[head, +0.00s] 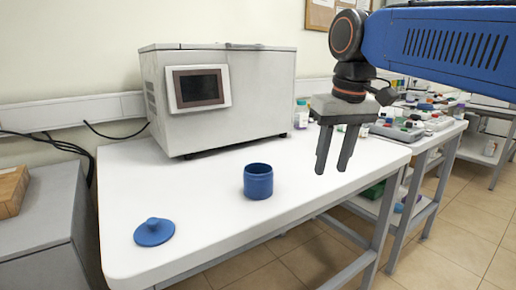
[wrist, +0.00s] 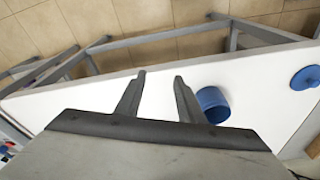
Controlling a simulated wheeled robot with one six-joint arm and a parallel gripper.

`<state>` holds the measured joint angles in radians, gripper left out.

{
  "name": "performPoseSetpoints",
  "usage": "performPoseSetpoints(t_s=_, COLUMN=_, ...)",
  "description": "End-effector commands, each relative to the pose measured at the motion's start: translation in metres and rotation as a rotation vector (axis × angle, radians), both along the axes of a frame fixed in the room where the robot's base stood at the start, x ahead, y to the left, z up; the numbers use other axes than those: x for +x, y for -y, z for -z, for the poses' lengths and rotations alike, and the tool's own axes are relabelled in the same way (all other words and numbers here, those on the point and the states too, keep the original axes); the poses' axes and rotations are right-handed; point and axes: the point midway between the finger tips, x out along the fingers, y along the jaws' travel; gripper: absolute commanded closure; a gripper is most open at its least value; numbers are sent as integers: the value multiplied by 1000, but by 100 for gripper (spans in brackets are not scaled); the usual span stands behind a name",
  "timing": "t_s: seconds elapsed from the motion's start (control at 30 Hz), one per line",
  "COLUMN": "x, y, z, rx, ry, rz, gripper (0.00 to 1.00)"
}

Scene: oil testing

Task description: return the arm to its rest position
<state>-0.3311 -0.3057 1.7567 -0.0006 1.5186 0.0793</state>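My gripper (head: 333,150) hangs with its fingers pointing down, above the right part of the white table (head: 215,215). Its two fingers are apart with nothing between them; this also shows in the wrist view (wrist: 158,82). A blue cup-like container (head: 258,182) stands upright and open on the table, left of and below my gripper. Its round blue lid (head: 154,232) with a knob lies apart from it near the table's left front. In the wrist view the container (wrist: 213,104) is just right of the fingers and the lid (wrist: 305,78) is at the far right.
A large white machine with a screen (head: 218,95) stands at the back of the table. Small bottles (head: 301,114) are right of it. A second bench with clutter (head: 425,125) is at the right. A grey cabinet (head: 45,215) with a wooden box (head: 12,190) is at the left.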

Motion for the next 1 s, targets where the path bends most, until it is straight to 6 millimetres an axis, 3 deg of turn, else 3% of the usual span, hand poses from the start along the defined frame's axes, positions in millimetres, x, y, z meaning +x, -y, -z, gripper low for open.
performPoseSetpoints(t_s=0.1, x=-23, y=29, z=34, rx=9, ry=36, rz=44, gripper=65)
performPoseSetpoints(t_s=0.3, x=-61, y=69, z=96, rx=18, ry=100, rz=110, gripper=65)
performPoseSetpoints(t_s=0.5, x=-103, y=101, z=165, rx=22, ry=167, rz=177, gripper=65)
performPoseSetpoints(t_s=0.7, x=-136, y=120, z=225, rx=19, ry=218, rz=229, gripper=65)
performPoseSetpoints(t_s=0.83, x=-148, y=126, z=246, rx=17, ry=236, rz=246, gripper=65)
performPoseSetpoints(t_s=1.0, x=-152, y=127, z=254, rx=16, ry=244, rz=252, gripper=65)
